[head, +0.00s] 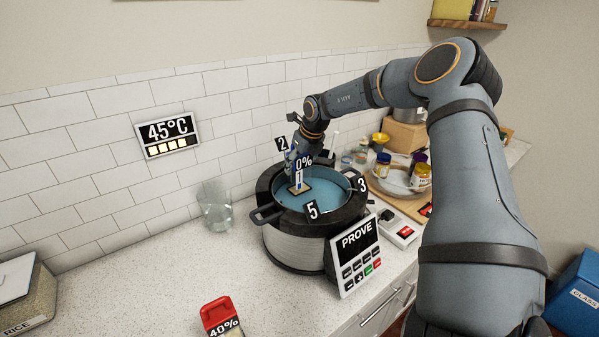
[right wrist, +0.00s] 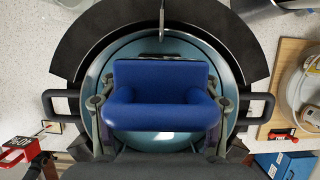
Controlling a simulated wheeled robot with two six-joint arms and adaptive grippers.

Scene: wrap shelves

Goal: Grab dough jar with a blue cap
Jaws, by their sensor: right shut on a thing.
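My left gripper is not in view.
The pot (head: 290,243) has a blue inside, side handles and numbered tags. A PROVE panel (head: 357,256) stands in front. A clear glass (head: 215,205) stands left; small jars (head: 382,166) crowd the right.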

